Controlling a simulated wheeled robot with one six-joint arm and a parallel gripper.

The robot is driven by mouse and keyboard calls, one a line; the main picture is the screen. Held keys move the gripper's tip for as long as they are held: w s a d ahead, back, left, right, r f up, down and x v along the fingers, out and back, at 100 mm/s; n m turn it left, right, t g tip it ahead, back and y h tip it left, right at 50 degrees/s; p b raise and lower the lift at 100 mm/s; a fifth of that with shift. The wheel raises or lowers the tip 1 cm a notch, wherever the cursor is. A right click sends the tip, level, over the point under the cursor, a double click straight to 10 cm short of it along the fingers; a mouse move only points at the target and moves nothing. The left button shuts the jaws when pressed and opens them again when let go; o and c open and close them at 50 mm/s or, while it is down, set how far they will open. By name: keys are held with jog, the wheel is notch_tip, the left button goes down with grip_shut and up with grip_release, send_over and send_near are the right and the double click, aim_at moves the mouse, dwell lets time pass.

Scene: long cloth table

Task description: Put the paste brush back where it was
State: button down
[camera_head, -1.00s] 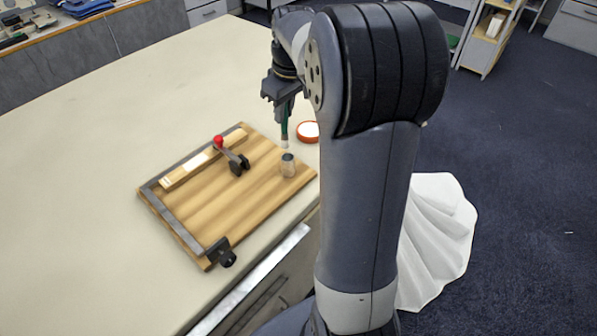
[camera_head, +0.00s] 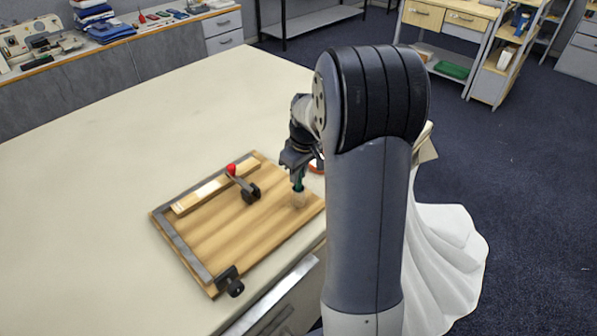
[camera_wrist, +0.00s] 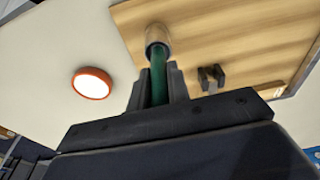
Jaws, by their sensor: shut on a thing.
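The paste brush has a green handle (camera_head: 299,186). My gripper (camera_head: 298,174) is shut on it, and the handle also shows between the fingers in the wrist view (camera_wrist: 158,80).
The wooden board (camera_head: 225,235) has a dark edge strip, a red-knobbed clamp (camera_head: 244,184) and a black clamp (camera_head: 230,282) at its front corner. A round orange-rimmed dish with white contents (camera_wrist: 92,84) stands beside the board. The table's left side (camera_head: 90,190) is clear.

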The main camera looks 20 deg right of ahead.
jog(key=shift+f, duration=0.15)
jog(key=c, duration=1.3)
grip_release()
jog(key=shift+c, duration=0.2)
notch_tip(320, 180, up, 12)
jog(key=s+b, duration=0.1)
jog(key=shift+s+d, duration=0.35)
